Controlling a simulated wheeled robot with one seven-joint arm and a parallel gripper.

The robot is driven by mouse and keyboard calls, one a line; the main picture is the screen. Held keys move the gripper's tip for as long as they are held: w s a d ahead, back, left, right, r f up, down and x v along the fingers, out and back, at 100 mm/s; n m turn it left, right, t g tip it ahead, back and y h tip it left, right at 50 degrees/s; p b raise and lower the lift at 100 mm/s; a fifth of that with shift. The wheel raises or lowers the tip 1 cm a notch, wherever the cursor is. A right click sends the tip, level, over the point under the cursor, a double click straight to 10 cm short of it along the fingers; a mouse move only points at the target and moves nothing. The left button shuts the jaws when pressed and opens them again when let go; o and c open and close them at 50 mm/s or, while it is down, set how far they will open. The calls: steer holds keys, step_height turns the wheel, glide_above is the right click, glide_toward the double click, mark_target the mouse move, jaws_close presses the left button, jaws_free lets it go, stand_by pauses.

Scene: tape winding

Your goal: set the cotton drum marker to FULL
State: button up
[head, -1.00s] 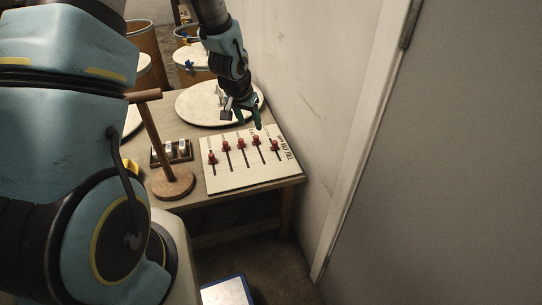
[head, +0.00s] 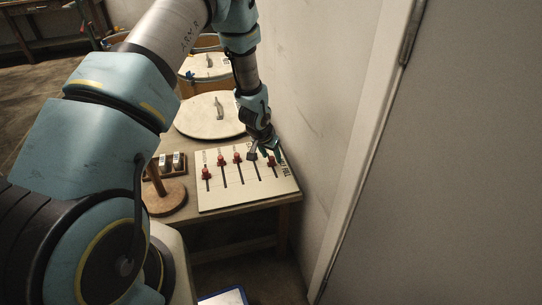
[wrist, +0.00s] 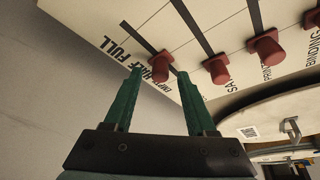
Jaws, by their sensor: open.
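A pale board (head: 232,196) on the table has several dark slots, each with a red marker. The rightmost red marker (head: 271,160) is at the far end of its slot in the head view; the wrist view shows it (wrist: 160,69) near the words HALF and FULL. Its own label is partly hidden, so I cannot tell whether it is the cotton marker. My gripper (head: 264,152) is over the board's far right part. In the wrist view my open gripper (wrist: 160,73) has its green fingertips on either side of this marker; contact cannot be told.
Other red markers (wrist: 217,69) (wrist: 266,48) stand alongside. A round pale lid (head: 208,117) lies behind the board. A wooden stand (head: 165,198) and a small dark tray (head: 158,170) are at its left. The wall (head: 315,130) is close on the right.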

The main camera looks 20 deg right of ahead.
steer(key=shift+f, duration=0.1)
steer(key=shift+c, duration=0.4)
jaws_close()
stand_by(1.0)
